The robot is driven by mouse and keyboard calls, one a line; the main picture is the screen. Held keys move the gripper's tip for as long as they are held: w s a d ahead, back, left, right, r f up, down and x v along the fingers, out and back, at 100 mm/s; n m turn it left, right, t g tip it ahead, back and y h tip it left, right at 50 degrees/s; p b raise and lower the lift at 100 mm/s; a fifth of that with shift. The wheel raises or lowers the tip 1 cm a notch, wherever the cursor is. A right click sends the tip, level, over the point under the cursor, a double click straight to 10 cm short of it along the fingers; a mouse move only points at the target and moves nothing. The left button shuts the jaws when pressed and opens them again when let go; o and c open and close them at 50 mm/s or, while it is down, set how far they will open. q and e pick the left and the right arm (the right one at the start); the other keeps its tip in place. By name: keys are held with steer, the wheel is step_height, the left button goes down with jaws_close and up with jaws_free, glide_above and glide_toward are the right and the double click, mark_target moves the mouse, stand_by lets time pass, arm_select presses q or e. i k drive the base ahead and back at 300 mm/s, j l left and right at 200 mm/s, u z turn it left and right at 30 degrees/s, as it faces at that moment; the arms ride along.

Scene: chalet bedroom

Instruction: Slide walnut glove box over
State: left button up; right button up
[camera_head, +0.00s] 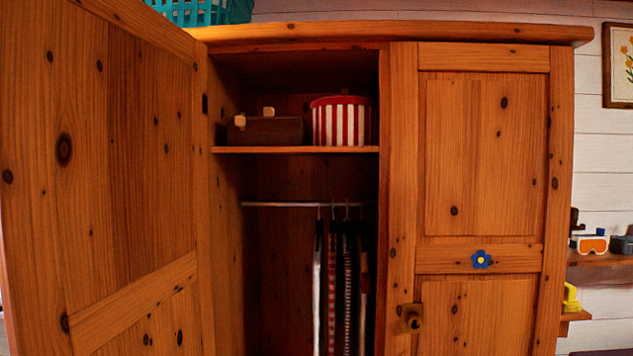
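The walnut glove box (268,131) is a dark brown wooden box on the upper shelf (300,150) inside the open left side of the pine wardrobe. It sits toward the left of the shelf. Two small pale pieces show at its top, one at the left end and one near the middle. A round red-and-white striped box (341,122) with a red lid stands to its right, close beside it; whether they touch is hard to tell. Neither of my grippers is in view.
The left wardrobe door (110,180) stands open; the right door (480,160) is shut, with a knob (411,318) and a blue flower (481,259). Clothes (340,280) hang from a rail (290,204) below the shelf. A teal basket (205,12) sits on top. Small shelves (600,259) stand right.

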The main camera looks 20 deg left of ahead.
mark_target(291, 132)
steer(key=u, duration=0.3)
steer(key=i+l+u, duration=0.2)
steer(key=u, duration=0.15)
steer(key=i+l+u, duration=0.15)
steer(key=l+u, duration=0.2)
steer(key=i+l, duration=0.1)
steer(key=l, duration=0.2)
steer(key=i+l+u, duration=0.1)
steer(key=l, duration=0.2)
steer(key=i+l+u, duration=0.1)
steer(key=l, duration=0.25)
